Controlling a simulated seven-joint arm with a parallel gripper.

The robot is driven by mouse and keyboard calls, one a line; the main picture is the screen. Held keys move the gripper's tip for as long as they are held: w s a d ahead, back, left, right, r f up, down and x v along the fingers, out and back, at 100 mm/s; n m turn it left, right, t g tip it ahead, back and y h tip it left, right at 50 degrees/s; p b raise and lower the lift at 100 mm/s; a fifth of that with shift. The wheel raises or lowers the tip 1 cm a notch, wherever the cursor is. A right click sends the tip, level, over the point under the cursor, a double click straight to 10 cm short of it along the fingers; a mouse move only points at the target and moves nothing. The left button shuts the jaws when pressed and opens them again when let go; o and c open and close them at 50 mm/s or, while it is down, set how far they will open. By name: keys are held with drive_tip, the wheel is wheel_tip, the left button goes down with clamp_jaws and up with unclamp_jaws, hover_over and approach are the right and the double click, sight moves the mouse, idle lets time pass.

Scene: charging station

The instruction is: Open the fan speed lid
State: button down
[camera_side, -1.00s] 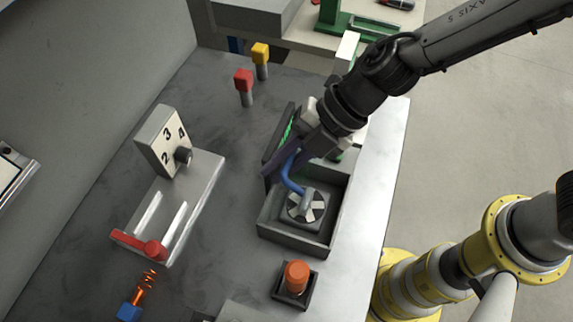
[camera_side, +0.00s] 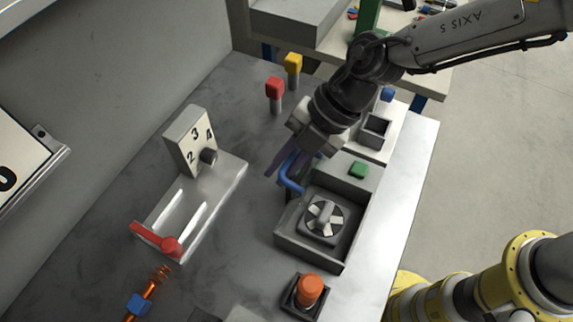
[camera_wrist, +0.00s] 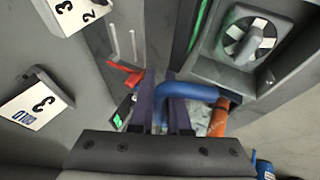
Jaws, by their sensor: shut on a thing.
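The fan speed box is an open-topped grey box (camera_side: 283,239) with a round black-and-white knob (camera_side: 323,216) inside. The knob also shows in the wrist view (camera_wrist: 243,43). A bent blue handle (camera_side: 288,181) stands at the box's left edge; it also shows in the wrist view (camera_wrist: 195,92). My gripper (camera_side: 282,167) is shut on the blue handle, its purple fingers (camera_wrist: 164,105) either side of it. The lid panel itself I cannot make out clearly, as my gripper covers part of that area. The knob is uncovered in both views.
A grey stand with a numbered dial (camera_side: 191,143) and a red lever (camera_side: 157,240) is to the left. An orange button (camera_side: 311,290) is in front, a green button (camera_side: 358,170) behind the knob. Red (camera_side: 275,88) and yellow (camera_side: 293,63) posts stand at the back.

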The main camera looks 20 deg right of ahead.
drive_tip(key=shift+a+f+g+h, duration=0.2)
drive_tip(key=shift+f+g+h, duration=0.3)
drive_tip(key=shift+f, duration=0.05)
idle(2.8)
drive_tip(key=c, duration=1.2)
unclamp_jaws()
drive_tip(key=shift+c, duration=0.2)
drive_tip(key=shift+o, duration=0.4)
drive_tip(key=shift+r, duration=0.1)
drive_tip(key=v, duration=1.4)
drive_tip(key=shift+a, duration=0.1)
